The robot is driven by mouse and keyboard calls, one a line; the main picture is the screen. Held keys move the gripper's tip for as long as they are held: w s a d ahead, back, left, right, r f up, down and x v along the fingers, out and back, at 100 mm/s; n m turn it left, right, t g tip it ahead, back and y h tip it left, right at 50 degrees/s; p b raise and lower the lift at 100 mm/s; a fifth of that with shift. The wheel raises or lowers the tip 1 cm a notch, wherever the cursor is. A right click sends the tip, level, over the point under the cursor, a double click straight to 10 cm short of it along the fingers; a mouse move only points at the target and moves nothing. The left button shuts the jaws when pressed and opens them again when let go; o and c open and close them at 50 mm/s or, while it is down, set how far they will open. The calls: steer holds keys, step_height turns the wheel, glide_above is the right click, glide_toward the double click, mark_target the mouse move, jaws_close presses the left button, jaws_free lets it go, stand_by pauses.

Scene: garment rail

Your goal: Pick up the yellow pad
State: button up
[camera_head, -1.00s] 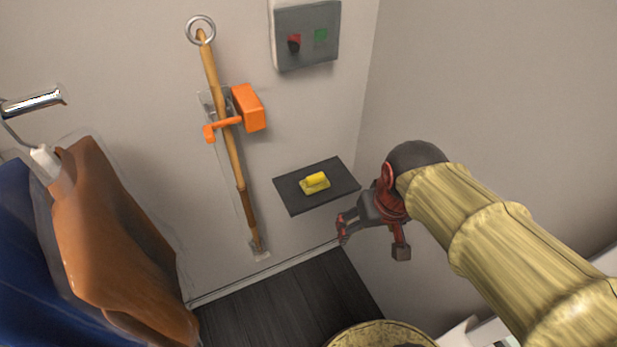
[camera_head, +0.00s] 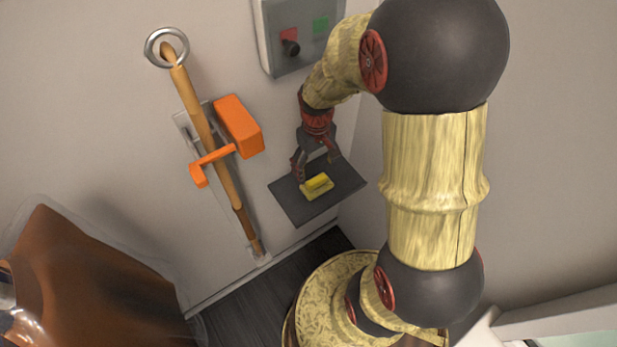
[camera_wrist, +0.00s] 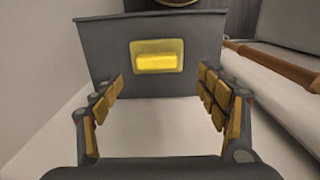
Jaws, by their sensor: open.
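The yellow pad (camera_head: 317,185) lies on a dark grey shelf (camera_head: 294,207) fixed to the wall. It has a raised yellow block on a paler yellow base. My gripper (camera_head: 315,174) is just above the pad in the head view, with its fingers pointing down and spread. In the wrist view, the pad (camera_wrist: 157,57) lies beyond the open fingers (camera_wrist: 167,105), roughly centred between them. Nothing is between the fingers, and I see no contact with the pad.
A wooden pole (camera_head: 218,155) with an orange bracket (camera_head: 238,125) is on the wall left of the shelf. A grey switch box (camera_head: 290,50) is above the shelf. A brown garment (camera_head: 80,285) hangs at the lower left. A side wall stands close on the right.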

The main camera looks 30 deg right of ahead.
mark_target(317, 179)
steer(key=shift+s+f, duration=0.2)
steer(key=shift+f, duration=0.1)
steer(key=shift+w+f+b, duration=0.15)
steer(key=shift+f+b, duration=0.15)
steer(key=shift+f, duration=0.65)
steer(key=f, duration=0.1)
steer(key=f+b, duration=0.1)
steer(key=f, duration=0.3)
steer(key=shift+d+f, duration=0.1)
steer(key=shift+d, duration=0.2)
steer(key=c, duration=0.3)
steer(key=c, duration=0.9)
